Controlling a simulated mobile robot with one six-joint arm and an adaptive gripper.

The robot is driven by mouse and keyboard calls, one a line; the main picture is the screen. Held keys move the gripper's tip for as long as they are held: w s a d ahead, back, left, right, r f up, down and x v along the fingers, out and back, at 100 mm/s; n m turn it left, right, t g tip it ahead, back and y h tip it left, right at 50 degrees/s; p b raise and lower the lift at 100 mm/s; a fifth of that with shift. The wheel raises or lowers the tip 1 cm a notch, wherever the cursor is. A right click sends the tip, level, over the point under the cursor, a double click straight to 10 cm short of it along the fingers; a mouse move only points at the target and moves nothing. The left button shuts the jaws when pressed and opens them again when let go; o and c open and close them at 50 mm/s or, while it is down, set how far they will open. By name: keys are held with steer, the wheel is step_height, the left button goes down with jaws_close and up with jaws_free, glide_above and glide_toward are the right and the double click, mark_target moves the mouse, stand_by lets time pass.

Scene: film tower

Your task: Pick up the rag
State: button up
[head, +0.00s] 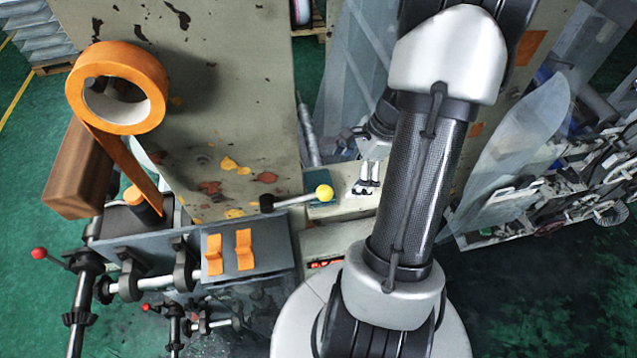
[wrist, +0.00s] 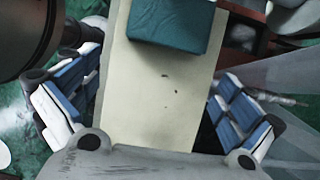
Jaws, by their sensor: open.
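The rag (wrist: 172,25) is a dark teal, folded, block-like cloth on a pale cream surface, at the top middle of the wrist view and cut by its upper edge. In the head view a teal patch that looks like the rag (head: 322,209) shows beside a yellow-knobbed lever, which partly covers it. My gripper (head: 366,186) is right of that patch and above the pale surface. In the wrist view its blue-and-white fingers (wrist: 155,80) stand wide apart with nothing between them but the bare surface below.
The lever with the yellow knob (head: 324,193) sticks out close to the rag. A large stained panel (head: 215,90) rises behind it. An orange tape roll (head: 118,88) stands at left. Clear plastic film (head: 515,150) hangs at right.

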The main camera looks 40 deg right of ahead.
mark_target(323, 183)
steer(key=shift+w+a, duration=0.55)
steer(key=shift+w, duration=0.05)
steer(key=shift+w+a, duration=0.15)
steer(key=shift+a, duration=0.1)
steer(key=shift+w+a+p, duration=0.25)
steer(key=shift+w+a, duration=0.05)
steer(key=shift+a, duration=0.3)
steer(key=shift+w+a+p, duration=0.2)
steer(key=shift+w+a, duration=0.05)
steer(key=shift+a, duration=0.3)
steer(key=shift+a+x, duration=0.2)
steer(key=shift+x, duration=1)
steer(key=shift+w+f, duration=0.3)
steer(key=shift+f, duration=0.05)
steer(key=shift+c, duration=0.6)
steer(key=c, duration=0.8)
steer(key=shift+c, duration=0.3)
